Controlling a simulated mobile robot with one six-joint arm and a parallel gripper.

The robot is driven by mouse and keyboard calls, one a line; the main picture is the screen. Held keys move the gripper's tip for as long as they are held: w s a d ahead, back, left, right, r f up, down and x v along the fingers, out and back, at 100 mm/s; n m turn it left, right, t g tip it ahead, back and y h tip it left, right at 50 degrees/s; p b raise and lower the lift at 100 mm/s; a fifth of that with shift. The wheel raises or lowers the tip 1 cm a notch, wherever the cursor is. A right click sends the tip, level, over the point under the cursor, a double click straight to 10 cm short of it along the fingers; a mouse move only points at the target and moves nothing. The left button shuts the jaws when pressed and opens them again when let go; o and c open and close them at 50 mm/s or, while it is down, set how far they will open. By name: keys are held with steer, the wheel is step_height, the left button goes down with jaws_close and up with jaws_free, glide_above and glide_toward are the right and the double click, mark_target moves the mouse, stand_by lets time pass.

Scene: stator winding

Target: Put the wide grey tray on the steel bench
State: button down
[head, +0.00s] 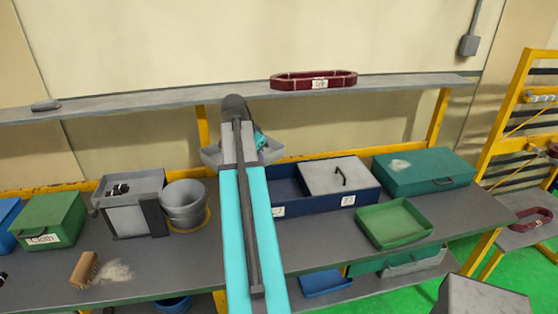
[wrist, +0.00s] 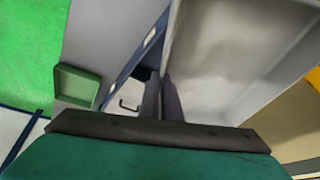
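The wide grey tray (head: 271,152) shows on both sides of my arm in the head view, near the back of the steel bench (head: 330,240). It appears raised above the bench top. In the wrist view the grey tray (wrist: 225,50) fills much of the right side, close to the camera. My gripper (wrist: 163,98) has its two fingers close together at the tray's near edge and looks shut on it. The fingertips are hidden behind my arm in the head view, and the tray's middle is hidden there too.
A blue bin (head: 290,182) with a grey lid, a green tray (head: 394,223) and a teal box (head: 424,171) stand to the right. Grey buckets (head: 185,203), a green box (head: 50,220) and a brush (head: 84,269) are left. A shelf (head: 180,97) runs above. The front middle is clear.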

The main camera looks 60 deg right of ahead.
steer(key=w+a+n+t+y, duration=0.15)
steer(key=w+a+n, duration=0.55)
steer(key=w+a, duration=0.8)
steer(key=w+a+n+t+y, duration=0.1)
steer(key=w+a+n+t, duration=0.2)
steer(key=w+a+n, duration=1.2)
steer(key=a+f+m+y+b, duration=0.2)
steer(key=a+f+b, duration=0.15)
steer(key=a, duration=1.65)
steer(key=a+f+n+b, duration=0.2)
steer(key=a+f+b, duration=0.5)
steer(key=f+b, duration=0.1)
steer(key=shift+s+a+n+t+y+b, duration=0.15)
steer(key=shift+a+n+t+y+b, duration=0.2)
steer(key=shift+b, duration=0.3)
steer(key=shift+s+d, duration=0.1)
steer(key=shift+d, duration=0.05)
